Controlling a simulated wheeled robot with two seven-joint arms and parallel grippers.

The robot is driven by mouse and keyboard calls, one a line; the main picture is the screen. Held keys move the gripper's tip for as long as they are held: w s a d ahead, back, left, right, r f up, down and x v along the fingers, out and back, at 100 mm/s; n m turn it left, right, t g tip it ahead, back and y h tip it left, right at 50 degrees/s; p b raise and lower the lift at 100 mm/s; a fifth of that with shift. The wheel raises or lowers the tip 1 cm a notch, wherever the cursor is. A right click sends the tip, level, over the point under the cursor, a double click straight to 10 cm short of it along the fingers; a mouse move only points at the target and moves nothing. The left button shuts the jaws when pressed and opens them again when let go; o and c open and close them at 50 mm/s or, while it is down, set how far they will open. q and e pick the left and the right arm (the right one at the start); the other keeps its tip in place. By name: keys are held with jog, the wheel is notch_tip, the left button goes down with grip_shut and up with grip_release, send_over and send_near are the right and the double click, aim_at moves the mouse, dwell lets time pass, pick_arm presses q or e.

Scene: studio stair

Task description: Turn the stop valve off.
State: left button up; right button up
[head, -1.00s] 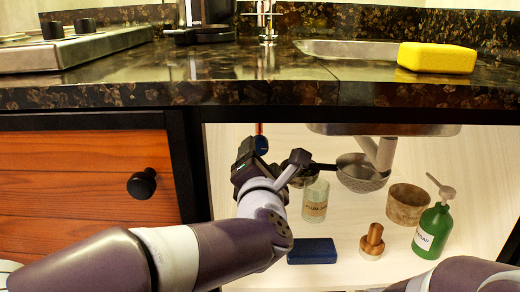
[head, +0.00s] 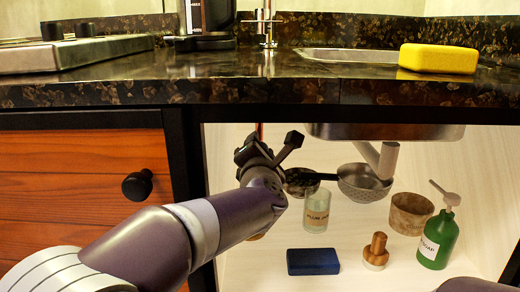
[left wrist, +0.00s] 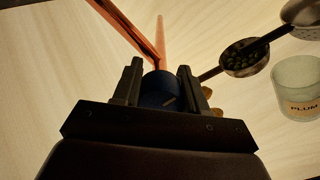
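The stop valve's round blue knob (left wrist: 160,90) sits in front of a copper pipe (left wrist: 160,38) in the left wrist view. My left gripper (left wrist: 160,82) has one finger on each side of the knob, which about fills the gap; I cannot tell whether the fingers press on it. In the head view my left gripper (head: 252,152) is inside the cabinet opening at its upper left and hides the knob. A bit of the copper pipe (head: 259,131) shows above it. My right gripper is not in view.
The dark counter (head: 280,92) overhangs; a drawer knob (head: 137,185) sticks out at left.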

pick_arm(q)
jog(key=shift+m+p, duration=0.3)
jog(key=shift+m, duration=0.1)
jog(key=shift+f+m+p, duration=0.2)
jog(key=shift+m+p, duration=8.05)
jog(key=shift+m, duration=0.45)
jog(key=shift+f, duration=0.1)
jog(key=o, duration=1)
jog(key=shift+o, duration=0.2)
